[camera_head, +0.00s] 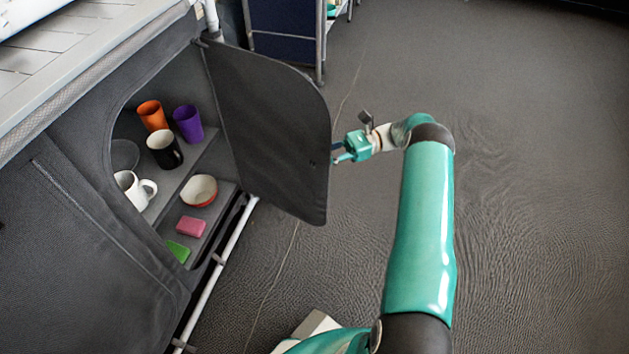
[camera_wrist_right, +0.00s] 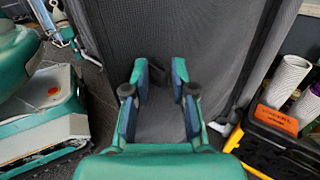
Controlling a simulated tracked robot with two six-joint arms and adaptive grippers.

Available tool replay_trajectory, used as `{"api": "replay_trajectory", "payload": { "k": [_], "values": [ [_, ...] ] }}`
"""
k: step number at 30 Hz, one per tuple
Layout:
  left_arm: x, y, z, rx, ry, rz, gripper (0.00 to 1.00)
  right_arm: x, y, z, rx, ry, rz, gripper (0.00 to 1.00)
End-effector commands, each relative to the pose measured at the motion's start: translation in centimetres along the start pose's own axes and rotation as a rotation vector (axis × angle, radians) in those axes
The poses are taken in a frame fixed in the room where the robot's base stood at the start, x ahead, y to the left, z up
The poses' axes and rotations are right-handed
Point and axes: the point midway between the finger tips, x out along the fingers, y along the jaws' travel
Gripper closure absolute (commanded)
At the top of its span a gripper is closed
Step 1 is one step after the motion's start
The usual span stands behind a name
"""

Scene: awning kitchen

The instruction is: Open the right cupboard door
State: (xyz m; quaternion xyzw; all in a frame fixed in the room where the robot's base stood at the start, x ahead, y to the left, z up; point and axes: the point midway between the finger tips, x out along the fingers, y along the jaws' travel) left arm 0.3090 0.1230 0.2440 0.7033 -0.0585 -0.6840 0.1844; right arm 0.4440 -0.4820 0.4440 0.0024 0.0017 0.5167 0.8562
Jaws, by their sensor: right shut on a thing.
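The right cupboard door (camera_head: 268,125) is a dark grey fabric panel with a rounded top corner. It stands swung wide out from the cupboard opening, hinged at its left side. My right gripper (camera_head: 340,155) is at the door's free right edge. In the right wrist view, the gripper (camera_wrist_right: 160,78) has its fingers either side of the grey door fabric (camera_wrist_right: 190,35) and is shut on it. Exactly which part of the door lies between the fingertips is hard to see. My left gripper is not in view.
The open cupboard's shelves hold an orange cup (camera_head: 152,115), a purple cup (camera_head: 188,124), a black mug (camera_head: 164,150), a white mug (camera_head: 133,188), a bowl (camera_head: 199,190) and pink (camera_head: 190,227) and green (camera_head: 178,251) blocks. A trolley (camera_head: 285,32) stands behind the door. Floor at right is clear.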

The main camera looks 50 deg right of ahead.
Motion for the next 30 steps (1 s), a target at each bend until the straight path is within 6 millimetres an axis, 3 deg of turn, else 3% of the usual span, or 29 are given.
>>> {"api": "replay_trajectory", "payload": {
  "k": [1, 6, 23, 24, 26, 30],
  "values": [
    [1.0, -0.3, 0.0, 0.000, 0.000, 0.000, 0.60, 0.2, -1.4, -0.4, -0.013, 0.001, -0.017, 1.00],
    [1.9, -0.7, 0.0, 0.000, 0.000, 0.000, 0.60, -0.9, -2.3, -0.2, -0.012, 0.000, -0.015, 1.00],
    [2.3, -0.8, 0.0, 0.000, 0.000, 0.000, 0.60, -1.8, -2.7, 0.2, -0.008, -0.003, -0.016, 1.00],
    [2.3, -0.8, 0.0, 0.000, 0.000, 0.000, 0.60, -1.8, -2.7, 0.2, -0.009, -0.003, -0.016, 0.72],
    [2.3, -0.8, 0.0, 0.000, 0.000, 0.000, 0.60, -1.8, -2.7, 0.2, -0.009, -0.003, -0.017, 0.62],
    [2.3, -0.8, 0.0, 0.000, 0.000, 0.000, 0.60, -1.8, -2.7, 0.3, -0.011, -0.003, -0.017, 0.62]
  ]
}}
